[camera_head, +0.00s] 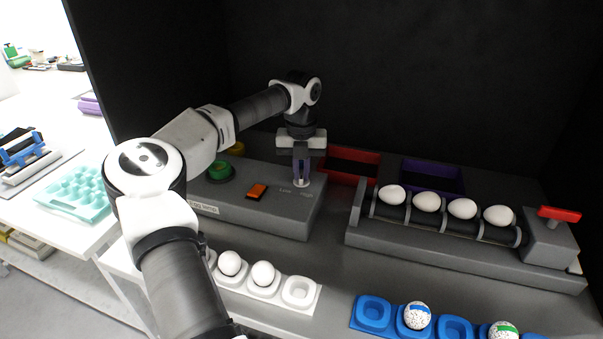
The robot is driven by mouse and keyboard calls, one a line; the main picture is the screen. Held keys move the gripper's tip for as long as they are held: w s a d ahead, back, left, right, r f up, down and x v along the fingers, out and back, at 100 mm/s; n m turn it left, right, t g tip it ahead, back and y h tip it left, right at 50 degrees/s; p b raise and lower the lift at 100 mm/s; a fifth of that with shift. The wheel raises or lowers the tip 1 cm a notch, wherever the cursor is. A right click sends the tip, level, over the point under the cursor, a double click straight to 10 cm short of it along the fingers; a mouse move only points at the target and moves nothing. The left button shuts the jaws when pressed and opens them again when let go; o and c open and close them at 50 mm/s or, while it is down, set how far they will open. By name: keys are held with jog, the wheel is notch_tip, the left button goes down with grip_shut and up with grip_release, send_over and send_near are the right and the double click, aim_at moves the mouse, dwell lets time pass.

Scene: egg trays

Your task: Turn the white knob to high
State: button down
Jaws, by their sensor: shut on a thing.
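The white knob (303,183) stands on the right part of the grey control box (262,217). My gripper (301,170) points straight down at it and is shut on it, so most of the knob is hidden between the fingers. Faint lettering shows on the box top in front of the knob, "Low" to the left and what looks like "High" to the right. I cannot tell which way the knob points.
The box also bears an orange switch (257,191) and a green button (220,170). A roller rack (440,228) with several white eggs stands right, with a red lever (559,214). Red (376,159) and purple (461,175) bins stand behind. White (312,302) and blue (361,325) egg trays lie in front.

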aim_at(301, 174)
jog(key=n+b, duration=0.1)
jog(key=n, duration=0.4)
jog(key=shift+n, duration=0.3)
dwell(0.4)
jog(key=c, duration=1.5)
grip_release()
notch_tip(301, 174, up, 14)
jog(key=b, duration=0.1)
jog(key=shift+b, duration=0.35)
jog(key=shift+f, duration=0.1)
